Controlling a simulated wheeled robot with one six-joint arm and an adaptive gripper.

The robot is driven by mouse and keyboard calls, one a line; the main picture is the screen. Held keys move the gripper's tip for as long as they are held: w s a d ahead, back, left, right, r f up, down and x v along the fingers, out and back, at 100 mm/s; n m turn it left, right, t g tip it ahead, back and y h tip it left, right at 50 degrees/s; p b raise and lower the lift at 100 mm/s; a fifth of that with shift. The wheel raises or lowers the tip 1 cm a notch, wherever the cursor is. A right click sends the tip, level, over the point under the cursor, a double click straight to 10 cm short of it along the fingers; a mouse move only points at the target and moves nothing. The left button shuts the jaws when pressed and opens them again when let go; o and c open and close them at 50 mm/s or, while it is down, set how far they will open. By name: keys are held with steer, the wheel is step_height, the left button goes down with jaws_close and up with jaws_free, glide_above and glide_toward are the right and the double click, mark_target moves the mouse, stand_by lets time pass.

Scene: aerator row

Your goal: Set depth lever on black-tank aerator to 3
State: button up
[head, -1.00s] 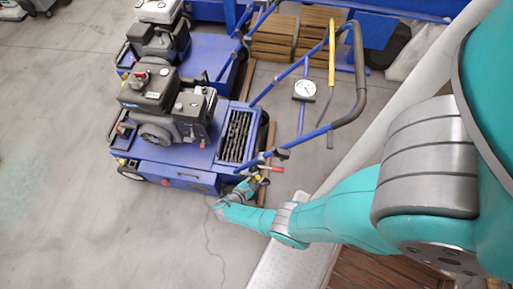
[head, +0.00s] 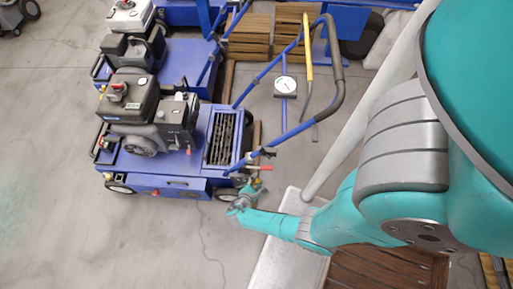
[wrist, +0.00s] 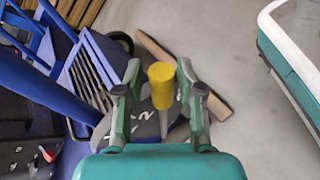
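The black-tank aerator (head: 165,170) is a blue machine with a black engine and tank (head: 130,100). Its depth lever ends in a yellow knob (wrist: 161,84), which also shows small in the head view (head: 257,183), near the machine's rear lower corner. A dark plate (wrist: 146,123) with white marks lies below the knob in the wrist view; its numbers are too unclear to read. My gripper (wrist: 160,72) is open, with one finger on each side of the knob and narrow gaps visible. My fingers and palm hide part of the plate, and the lever's setting cannot be read.
A second blue aerator with a white tank (head: 130,15) stands behind. A round gauge (head: 285,85) and wooden slats (head: 250,35) are farther back.

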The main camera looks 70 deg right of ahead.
stand_by(0.3)
steer(key=v, duration=1.2)
stand_by(0.6)
